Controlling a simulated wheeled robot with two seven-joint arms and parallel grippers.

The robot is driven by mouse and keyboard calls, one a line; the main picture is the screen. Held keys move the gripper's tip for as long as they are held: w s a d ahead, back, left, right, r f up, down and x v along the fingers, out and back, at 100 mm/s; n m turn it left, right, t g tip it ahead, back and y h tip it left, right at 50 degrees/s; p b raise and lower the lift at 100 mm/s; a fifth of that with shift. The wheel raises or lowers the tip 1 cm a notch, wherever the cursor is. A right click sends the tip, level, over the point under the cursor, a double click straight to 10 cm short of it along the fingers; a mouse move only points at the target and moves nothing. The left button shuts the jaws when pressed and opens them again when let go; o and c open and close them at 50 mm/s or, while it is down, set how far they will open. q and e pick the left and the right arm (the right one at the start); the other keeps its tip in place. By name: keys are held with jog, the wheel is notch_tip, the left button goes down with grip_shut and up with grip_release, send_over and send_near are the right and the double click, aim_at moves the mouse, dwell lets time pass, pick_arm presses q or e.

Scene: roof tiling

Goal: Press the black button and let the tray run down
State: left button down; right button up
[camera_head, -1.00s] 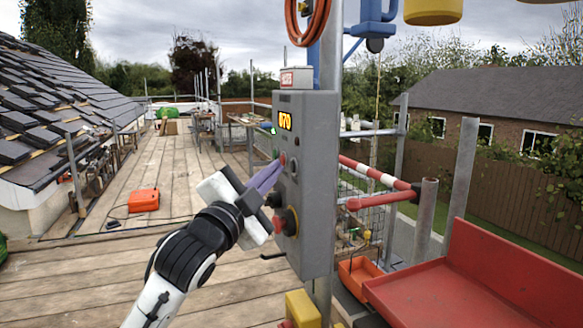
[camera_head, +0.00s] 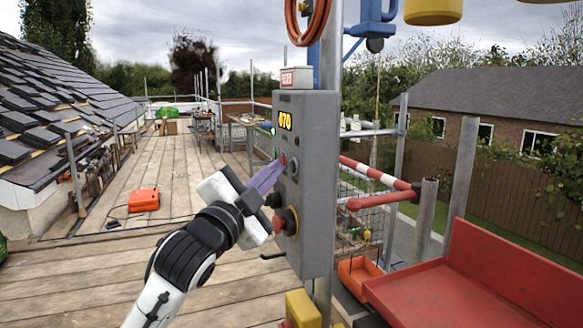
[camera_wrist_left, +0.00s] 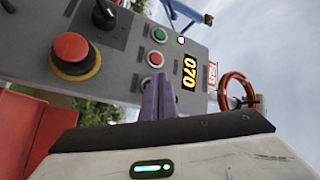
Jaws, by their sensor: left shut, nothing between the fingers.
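The grey control box (camera_head: 315,190) stands upright on a pole in the head view. A small dark round button (camera_head: 293,167) sits on its face, beside a red button (camera_head: 283,158). My left gripper (camera_head: 279,167) is shut and empty, its purple fingertips close to these buttons; I cannot tell whether they touch. In the left wrist view the fingers (camera_wrist_left: 158,95) point at the panel below the red button (camera_wrist_left: 155,59) and green button (camera_wrist_left: 158,34), and no black push button shows there. A red tray (camera_head: 480,285) stands at lower right. My right gripper is out of view.
The panel has a red emergency stop (camera_wrist_left: 70,55), a black knob (camera_wrist_left: 104,14) and a display (camera_wrist_left: 189,70) reading 070. A red-and-white bar (camera_head: 375,172) and scaffold poles stand to the right. Wooden decking (camera_head: 170,190) with an orange case (camera_head: 144,200) lies left.

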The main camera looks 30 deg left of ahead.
pick_arm(q)
jog(key=shift+w, duration=0.1)
dwell(0.3)
jog(key=shift+w+d+p, duration=0.25)
jog(key=shift+d+p, duration=0.05)
